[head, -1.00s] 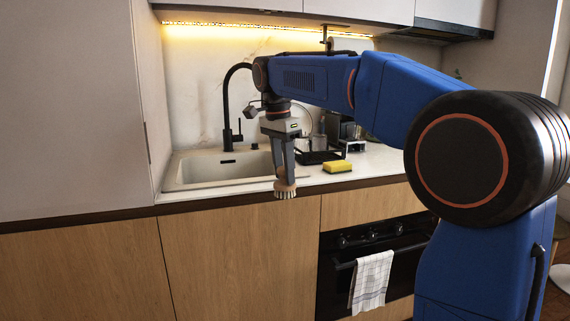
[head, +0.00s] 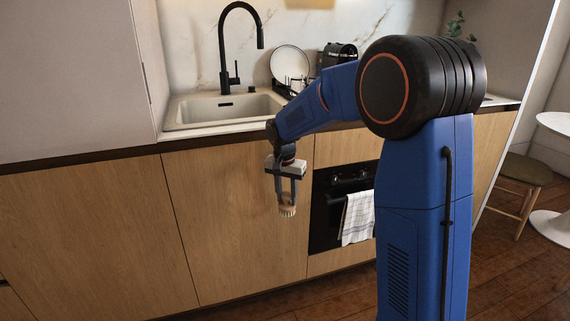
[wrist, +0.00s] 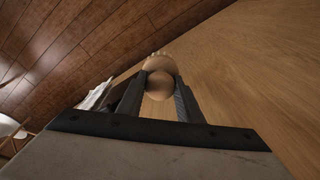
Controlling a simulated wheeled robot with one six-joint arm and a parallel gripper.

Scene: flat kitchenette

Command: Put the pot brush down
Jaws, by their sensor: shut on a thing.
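The pot brush (head: 287,207) is a small round wooden brush with pale bristles pointing down. My gripper (head: 286,194) is shut on it and holds it in the air in front of the wooden cabinet doors, below the counter edge. In the wrist view the pot brush (wrist: 160,73) sits between the two dark fingers of my gripper (wrist: 158,88), with its round wooden body toward the camera. Its bristles are mostly hidden there.
The sink (head: 225,109) with a black tap (head: 222,45) is set in the counter behind. A plate (head: 290,64) stands in a rack to its right. A checked towel (head: 357,217) hangs on the oven (head: 328,205). A stool (head: 524,171) and white table stand at right. The wooden floor (head: 355,290) is open.

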